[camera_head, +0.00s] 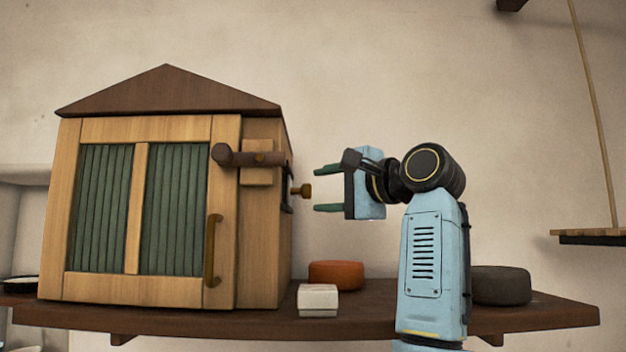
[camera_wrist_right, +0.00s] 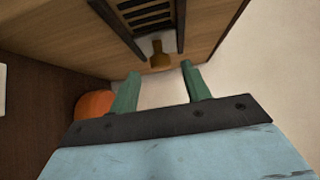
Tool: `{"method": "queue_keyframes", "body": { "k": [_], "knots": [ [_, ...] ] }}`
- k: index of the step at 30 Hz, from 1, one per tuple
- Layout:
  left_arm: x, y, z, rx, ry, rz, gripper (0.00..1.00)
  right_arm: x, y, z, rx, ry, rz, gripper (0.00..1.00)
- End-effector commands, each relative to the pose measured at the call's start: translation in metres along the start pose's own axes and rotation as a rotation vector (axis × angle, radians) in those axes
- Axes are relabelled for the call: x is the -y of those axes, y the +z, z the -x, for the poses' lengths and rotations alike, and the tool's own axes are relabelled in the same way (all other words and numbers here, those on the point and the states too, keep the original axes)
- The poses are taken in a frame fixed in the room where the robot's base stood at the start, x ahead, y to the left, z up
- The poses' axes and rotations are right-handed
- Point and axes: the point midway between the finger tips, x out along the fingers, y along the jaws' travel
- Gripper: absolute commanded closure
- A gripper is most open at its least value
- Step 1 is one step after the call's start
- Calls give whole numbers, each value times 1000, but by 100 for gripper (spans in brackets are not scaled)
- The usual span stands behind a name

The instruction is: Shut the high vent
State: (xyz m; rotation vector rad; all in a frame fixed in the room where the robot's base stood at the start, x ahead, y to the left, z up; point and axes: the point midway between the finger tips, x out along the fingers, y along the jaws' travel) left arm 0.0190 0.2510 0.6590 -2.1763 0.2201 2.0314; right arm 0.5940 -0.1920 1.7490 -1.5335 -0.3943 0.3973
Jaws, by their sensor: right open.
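The high vent is on the right side wall of a wooden house-shaped cabinet (camera_head: 260,215). In the head view it shows only as a dark edge, with its brass knob (camera_head: 302,191) sticking out. In the right wrist view the vent (camera_wrist_right: 146,14) shows dark slots between two dark rails, with the knob (camera_wrist_right: 160,55) at the near end of the slots. My right gripper (camera_head: 316,189) is open and empty. Its two green fingers point at the knob, one on either side of its line, with the tips just short of it. My left gripper is out of view.
The cabinet stands on a dark wooden shelf (camera_head: 370,316). Its front door has a bar latch (camera_head: 245,157) and a brass handle (camera_head: 213,250). A white box (camera_head: 318,300), an orange round thing (camera_head: 336,274) and a dark round thing (camera_head: 502,286) sit on the shelf below my right arm.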

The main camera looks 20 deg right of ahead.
Motion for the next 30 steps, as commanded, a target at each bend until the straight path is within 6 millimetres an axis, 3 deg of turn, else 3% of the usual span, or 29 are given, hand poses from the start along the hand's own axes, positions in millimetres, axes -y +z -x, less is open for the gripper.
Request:
{"method": "queue_keyframes", "body": {
  "k": [3, 6, 18, 27, 30],
  "knots": [
    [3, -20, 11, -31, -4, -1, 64, 2, 1, -19, 2, 2, 0, 52],
    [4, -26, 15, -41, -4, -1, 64, 1, 0, -28, 2, 1, 0, 52],
    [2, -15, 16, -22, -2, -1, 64, 0, 0, -35, 0, -1, 1, 52],
    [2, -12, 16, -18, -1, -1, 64, 0, 0, -35, 0, 0, 1, 92],
    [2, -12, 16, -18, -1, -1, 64, 0, 0, -35, 0, 0, 1, 100]
  ]
}}
